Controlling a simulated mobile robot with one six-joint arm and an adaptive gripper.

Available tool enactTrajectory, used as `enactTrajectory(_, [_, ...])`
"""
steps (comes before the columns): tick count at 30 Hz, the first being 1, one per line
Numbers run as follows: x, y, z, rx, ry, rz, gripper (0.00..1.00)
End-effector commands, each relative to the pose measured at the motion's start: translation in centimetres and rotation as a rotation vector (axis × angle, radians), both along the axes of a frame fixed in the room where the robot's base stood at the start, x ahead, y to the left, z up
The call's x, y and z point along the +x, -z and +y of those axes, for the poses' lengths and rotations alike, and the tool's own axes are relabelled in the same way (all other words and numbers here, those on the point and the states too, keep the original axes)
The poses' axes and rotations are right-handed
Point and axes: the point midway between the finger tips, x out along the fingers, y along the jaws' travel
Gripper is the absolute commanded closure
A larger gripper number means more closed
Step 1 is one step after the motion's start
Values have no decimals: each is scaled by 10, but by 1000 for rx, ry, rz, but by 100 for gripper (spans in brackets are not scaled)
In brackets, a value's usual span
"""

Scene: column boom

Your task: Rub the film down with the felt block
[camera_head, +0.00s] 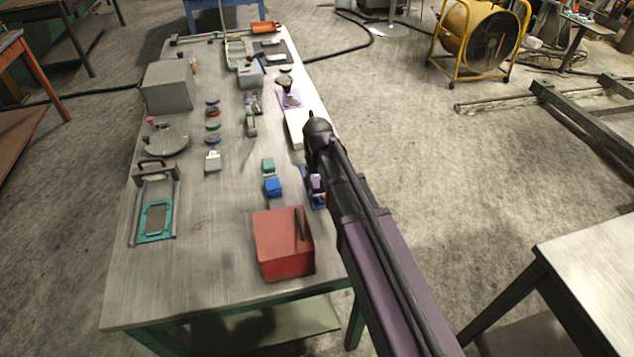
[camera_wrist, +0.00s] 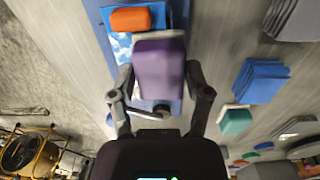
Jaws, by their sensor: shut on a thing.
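In the wrist view my gripper (camera_wrist: 158,85) is shut on a purple block (camera_wrist: 158,66), apparently the felt block, with one finger at each side. The block is over a blue board (camera_wrist: 92,12). A light-blue and white patterned sheet (camera_wrist: 121,45), apparently the film, lies on that board, partly hidden by the block. An orange block (camera_wrist: 130,19) sits at the sheet's far end. I cannot tell whether the purple block touches the sheet. In the head view the purple block (camera_head: 316,182) shows small beside my arm, which hides most of the board (camera_head: 318,202).
A red box (camera_head: 275,232) stands at the table's near end. A blue stack (camera_head: 273,187) and a teal block (camera_head: 268,165) sit left of the board. Further left are a teal-framed plate (camera_head: 154,235) and a grey box (camera_head: 168,87).

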Motion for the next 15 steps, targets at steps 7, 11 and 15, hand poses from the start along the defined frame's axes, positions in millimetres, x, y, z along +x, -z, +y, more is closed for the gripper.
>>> enactTrajectory(7, [4,1,-15,0,2,0,75])
enactTrajectory(11, [6,2,-22,0,1,0,75])
enactTrajectory(15, [9,2,-31,-1,2,0,75])
